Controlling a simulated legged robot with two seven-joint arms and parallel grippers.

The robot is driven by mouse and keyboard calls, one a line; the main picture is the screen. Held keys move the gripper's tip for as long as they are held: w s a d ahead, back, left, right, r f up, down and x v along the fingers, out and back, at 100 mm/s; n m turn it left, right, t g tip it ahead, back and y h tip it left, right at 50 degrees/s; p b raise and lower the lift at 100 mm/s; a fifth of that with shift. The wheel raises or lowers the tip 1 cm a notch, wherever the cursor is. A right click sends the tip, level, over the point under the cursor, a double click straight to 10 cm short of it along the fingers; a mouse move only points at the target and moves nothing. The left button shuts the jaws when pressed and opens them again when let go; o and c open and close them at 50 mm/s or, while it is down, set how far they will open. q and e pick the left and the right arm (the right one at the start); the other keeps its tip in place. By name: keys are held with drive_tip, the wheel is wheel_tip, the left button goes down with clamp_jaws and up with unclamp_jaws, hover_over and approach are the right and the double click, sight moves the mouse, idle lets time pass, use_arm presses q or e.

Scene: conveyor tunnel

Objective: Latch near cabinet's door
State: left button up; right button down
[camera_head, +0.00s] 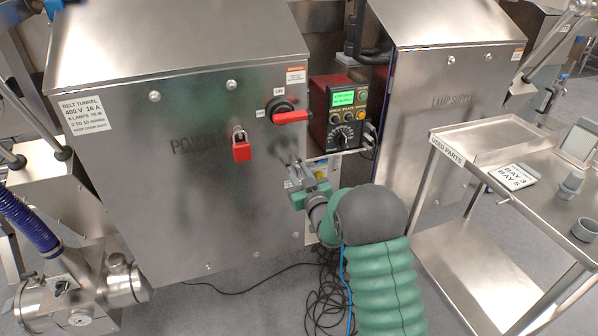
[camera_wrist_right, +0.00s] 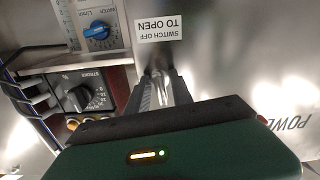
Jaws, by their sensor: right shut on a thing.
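The near cabinet (camera_head: 215,190) is a steel box with "POWER" lettering on its front door. The door looks shut. A red rotary switch handle (camera_head: 290,117) points sideways on it, and a red padlock (camera_head: 241,146) hangs left of the switch. My right gripper (camera_head: 289,166) is at the lower right part of the door, below the switch. In the right wrist view, the gripper (camera_wrist_right: 164,82) is shut on a narrow shiny metal piece (camera_wrist_right: 181,88), seemingly the door latch, mostly hidden by the fingers. A "SWITCH OFF TO OPEN" label (camera_wrist_right: 160,28) is beside it. My left gripper is not in view.
A control box with a green screen (camera_head: 345,98) stands right of the cabinet. A second cabinet (camera_head: 445,110) is further right. A steel cart (camera_head: 480,140) with cups and a sign is at the right. Black cables (camera_head: 325,290) lie on the floor.

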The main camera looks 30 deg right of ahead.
drive_tip(key=shift+a+m, duration=0.1)
drive_tip(key=shift+m, duration=0.5)
drive_tip(key=c, duration=1.5)
unclamp_jaws()
drive_tip(key=shift+o, duration=0.2)
drive_tip(key=p+v, duration=0.3)
drive_tip(key=v, duration=1.3)
drive_tip(key=shift+s+p, duration=0.3)
drive_tip(key=shift+s, duration=0.05)
drive_tip(key=shift+a, duration=0.15)
